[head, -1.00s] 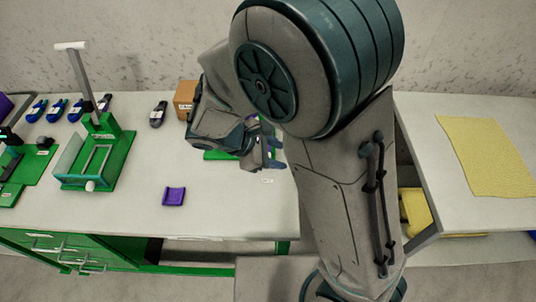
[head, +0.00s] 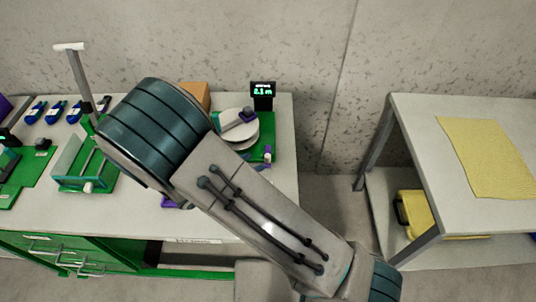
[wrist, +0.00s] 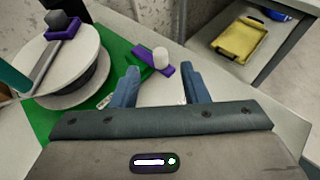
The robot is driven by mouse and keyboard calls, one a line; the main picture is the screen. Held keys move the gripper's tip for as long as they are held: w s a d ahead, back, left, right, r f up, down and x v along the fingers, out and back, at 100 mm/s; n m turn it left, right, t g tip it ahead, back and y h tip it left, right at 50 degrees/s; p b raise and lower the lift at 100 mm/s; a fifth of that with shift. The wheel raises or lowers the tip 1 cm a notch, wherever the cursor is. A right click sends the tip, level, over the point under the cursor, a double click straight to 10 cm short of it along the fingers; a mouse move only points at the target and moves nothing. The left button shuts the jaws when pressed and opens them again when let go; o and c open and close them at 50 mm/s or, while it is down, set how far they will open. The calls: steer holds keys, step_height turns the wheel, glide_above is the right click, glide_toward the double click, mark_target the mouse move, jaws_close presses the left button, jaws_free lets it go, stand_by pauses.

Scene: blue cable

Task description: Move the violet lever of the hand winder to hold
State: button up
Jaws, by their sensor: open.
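The hand winder stands at the bench's right end, with a green base (head: 286,128), a pale drum (head: 243,131) and a display reading about 2.8 m (head: 263,91). Its violet lever (head: 268,153) shows small at the base's right side. In the wrist view the violet lever (wrist: 144,53) carries a pale round knob (wrist: 161,58). My gripper (wrist: 158,75) is open and empty; the lever and knob appear between and just beyond its two blue fingertips. I cannot tell whether they touch. In the head view my arm hides the gripper.
The drum's crank has a violet piece and dark knob (wrist: 58,22), left of my fingers. A cardboard box (head: 195,96) stands behind my arm. A green fixture with a tall post (head: 76,75) is at left. A side table with yellow cloth (head: 487,155) stands right, across a gap.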

mark_target(266, 156)
steer(key=x, duration=0.7)
steer(key=shift+w+d+f+p, duration=0.2)
steer(key=shift+p, duration=0.15)
jaws_close()
